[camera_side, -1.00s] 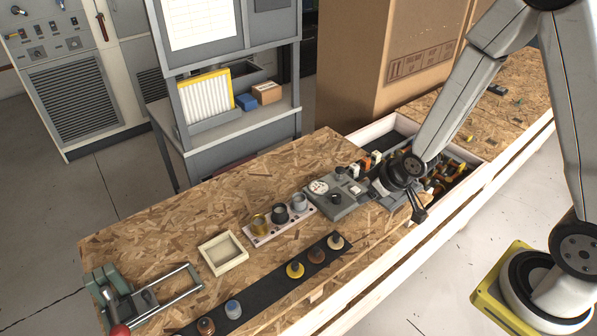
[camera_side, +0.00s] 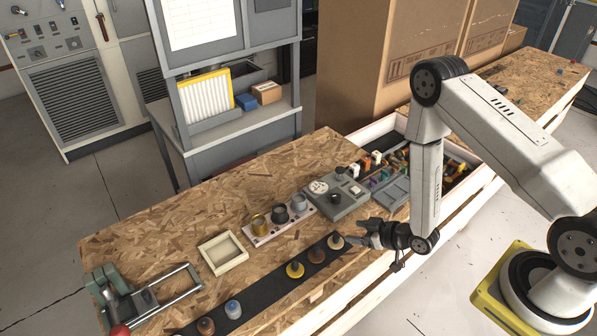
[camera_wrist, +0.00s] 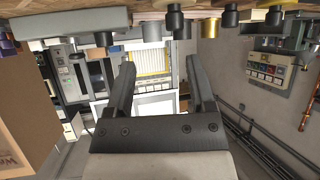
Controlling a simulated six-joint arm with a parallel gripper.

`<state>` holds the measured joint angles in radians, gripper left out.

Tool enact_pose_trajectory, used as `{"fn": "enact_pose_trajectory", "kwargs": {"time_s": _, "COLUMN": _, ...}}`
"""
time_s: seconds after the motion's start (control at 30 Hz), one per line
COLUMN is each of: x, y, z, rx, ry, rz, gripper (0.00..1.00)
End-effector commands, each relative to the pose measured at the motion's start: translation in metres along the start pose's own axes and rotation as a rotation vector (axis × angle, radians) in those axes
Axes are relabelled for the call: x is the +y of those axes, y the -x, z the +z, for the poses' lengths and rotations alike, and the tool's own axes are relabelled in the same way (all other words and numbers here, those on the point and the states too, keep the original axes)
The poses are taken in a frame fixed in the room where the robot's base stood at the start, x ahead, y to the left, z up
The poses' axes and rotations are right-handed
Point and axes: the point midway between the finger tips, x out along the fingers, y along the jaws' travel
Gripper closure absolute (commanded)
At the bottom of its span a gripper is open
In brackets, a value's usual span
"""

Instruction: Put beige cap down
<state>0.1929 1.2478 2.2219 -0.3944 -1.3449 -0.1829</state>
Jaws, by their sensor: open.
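The beige cap (camera_side: 336,241) stands at the right end of the black strip (camera_side: 262,292) on the table in the side view. My gripper (camera_side: 354,240) is low and level just to the right of it, with its fingers pointing left at the cap. In the wrist view my gripper (camera_wrist: 161,82) is open, with a wide empty gap between the fingers. I cannot tell from the side view whether the fingertips touch the cap. I cannot pick out the beige cap for sure in the wrist view.
Behind are a rack with cups (camera_side: 279,214), a grey panel box (camera_side: 338,194), a parts tray (camera_side: 395,189) and an empty cream tray (camera_side: 222,254). A clamp (camera_side: 140,298) stands far left.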

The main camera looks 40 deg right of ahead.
Motion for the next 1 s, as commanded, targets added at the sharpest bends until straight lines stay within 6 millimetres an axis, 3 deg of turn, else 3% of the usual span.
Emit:
{"fn": "enact_pose_trajectory", "kwargs": {"time_s": 0.1, "x": -0.007, "y": 0.003, "z": 0.016, "rx": 0.054, "ry": -0.014, "rz": -0.008, "gripper": 0.3}}
{"fn": "enact_pose_trajectory", "kwargs": {"time_s": 0.3, "x": -0.013, "y": 0.008, "z": 0.027, "rx": 0.119, "ry": -0.029, "rz": -0.012, "gripper": 0.3}}
{"fn": "enact_pose_trajectory", "kwargs": {"time_s": 0.6, "x": -0.014, "y": 0.007, "z": 0.029, "rx": 0.136, "ry": -0.031, "rz": -0.012, "gripper": 0.3}}
{"fn": "enact_pose_trajectory", "kwargs": {"time_s": 1.0, "x": -0.015, "y": -0.017, "z": 0.025, "rx": 0.134, "ry": -0.031, "rz": -0.012, "gripper": 0.3}}
